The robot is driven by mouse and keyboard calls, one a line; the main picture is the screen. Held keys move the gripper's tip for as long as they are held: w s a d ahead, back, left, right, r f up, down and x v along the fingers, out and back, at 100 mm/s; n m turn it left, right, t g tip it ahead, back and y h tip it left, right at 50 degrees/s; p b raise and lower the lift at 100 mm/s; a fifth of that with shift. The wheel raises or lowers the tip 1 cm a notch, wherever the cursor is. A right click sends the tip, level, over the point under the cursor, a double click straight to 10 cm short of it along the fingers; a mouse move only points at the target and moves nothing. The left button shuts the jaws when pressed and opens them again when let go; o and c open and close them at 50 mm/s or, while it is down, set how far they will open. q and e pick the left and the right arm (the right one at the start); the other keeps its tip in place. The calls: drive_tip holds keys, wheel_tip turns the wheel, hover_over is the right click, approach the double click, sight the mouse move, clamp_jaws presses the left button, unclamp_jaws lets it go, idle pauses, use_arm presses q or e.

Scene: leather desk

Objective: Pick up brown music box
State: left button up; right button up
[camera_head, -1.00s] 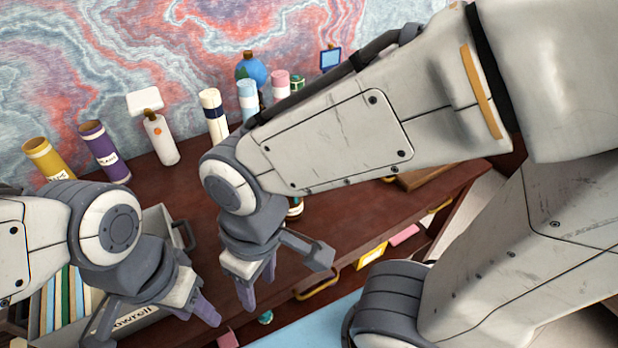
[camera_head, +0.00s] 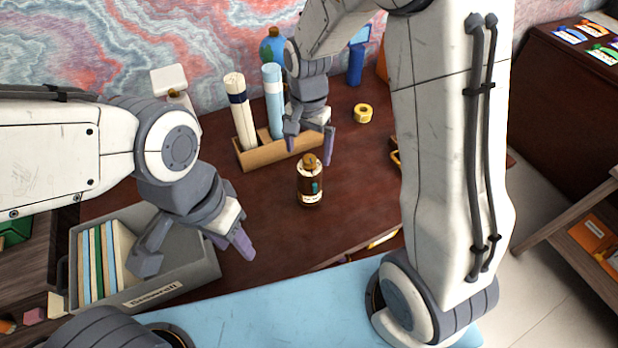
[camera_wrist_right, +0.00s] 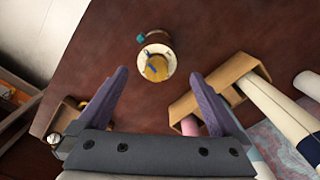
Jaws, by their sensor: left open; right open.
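A small brown cylinder (camera_head: 310,186) with a pale label and an amber knob-like top stands upright on the desk; the right wrist view shows it (camera_wrist_right: 155,64) from above, ahead of the fingers. A wooden item (camera_head: 395,157) is mostly hidden behind my right arm; it seems to show at the left of the right wrist view (camera_wrist_right: 68,114). I cannot tell surely which is the brown music box. My right gripper (camera_head: 309,150) is open and empty, behind and above the cylinder. My left gripper (camera_head: 196,255) is open and empty over the grey bin.
The grey bin (camera_head: 185,288) with books stands at the desk's left. A wooden holder (camera_head: 262,152) with upright rolls stands behind the cylinder. A yellow tape roll (camera_head: 362,113) lies further right. The dark desk (camera_head: 270,220) is clear left of the cylinder.

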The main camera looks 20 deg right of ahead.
sight(309, 171)
drive_tip(key=f, duration=0.2)
drive_tip(key=f+p, duration=0.1)
drive_tip(key=f, duration=0.5)
drive_tip(key=shift+s, duration=0.25)
clamp_jaws()
